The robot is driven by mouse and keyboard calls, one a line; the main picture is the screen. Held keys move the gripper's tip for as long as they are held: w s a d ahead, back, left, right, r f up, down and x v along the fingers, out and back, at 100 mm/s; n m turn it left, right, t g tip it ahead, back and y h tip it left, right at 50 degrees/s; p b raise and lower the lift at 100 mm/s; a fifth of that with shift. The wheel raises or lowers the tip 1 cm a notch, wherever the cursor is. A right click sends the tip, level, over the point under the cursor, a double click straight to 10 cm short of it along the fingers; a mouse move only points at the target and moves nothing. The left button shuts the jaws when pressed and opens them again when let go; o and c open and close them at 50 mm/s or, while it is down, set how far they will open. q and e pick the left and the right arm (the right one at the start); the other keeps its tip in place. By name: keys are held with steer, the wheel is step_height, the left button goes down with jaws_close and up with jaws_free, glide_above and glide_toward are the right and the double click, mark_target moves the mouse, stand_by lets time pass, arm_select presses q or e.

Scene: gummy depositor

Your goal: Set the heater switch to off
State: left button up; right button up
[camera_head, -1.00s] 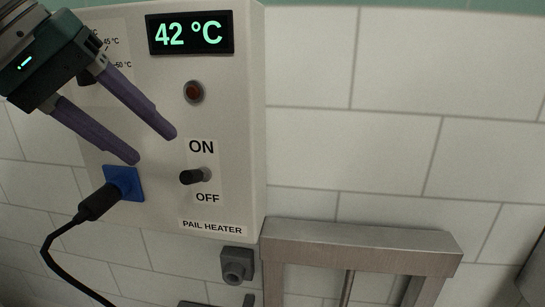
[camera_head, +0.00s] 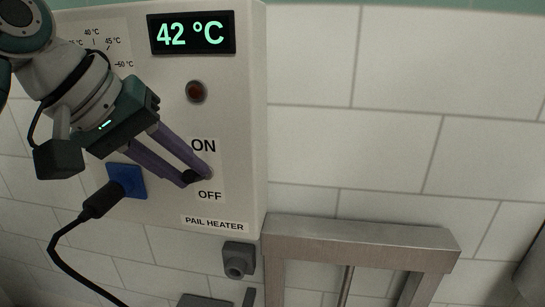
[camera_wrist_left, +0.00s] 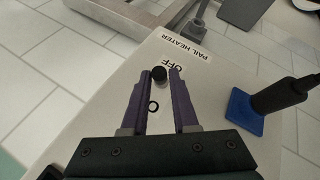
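The heater switch is a black lever (camera_head: 189,176) between the ON and OFF labels on the pale pail heater box (camera_head: 240,120). My left gripper (camera_head: 198,177) is at the switch with its purple fingers partly covering it. In the left wrist view the round black lever end (camera_wrist_left: 159,74) sits between the two fingertips (camera_wrist_left: 160,71), with a small gap visible on each side. The fingers are apart, and I cannot tell whether either touches the lever. Which way the lever is set is not clear. My right gripper is out of view.
A blue socket (camera_head: 128,181) with a black plug and cable (camera_head: 98,203) lies just below my left fingers. A dark red lamp (camera_head: 196,91) and a display (camera_head: 191,33) reading 42 °C are above. A metal frame (camera_head: 360,232) stands at lower right.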

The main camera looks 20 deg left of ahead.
arm_select(q)
jaws_close()
steer(key=shift+s+d+f+m+t+y+b, duration=0.15)
steer(key=shift+f+m+t+b, duration=0.5)
steer(key=shift+t+b, duration=1.6)
steer(key=shift+s+a+f+m+t+y+b, duration=0.15)
steer(key=shift+f+t+b, duration=0.85)
steer(key=shift+b, duration=2.4)
steer(key=shift+s+d+f+m+t+y+b, duration=0.15)
steer(key=shift+f+m+t+b, duration=0.25)
steer(key=shift+f+t+b, duration=1.65)
step_height(320, 180, up, 2)
steer(key=shift+r+g+b, duration=0.2)
steer(key=shift+g+b, duration=0.3)
steer(key=shift+b, duration=0.25)
steer(key=shift+o, duration=2.3)
jaws_free()
steer(key=shift+s, duration=0.1)
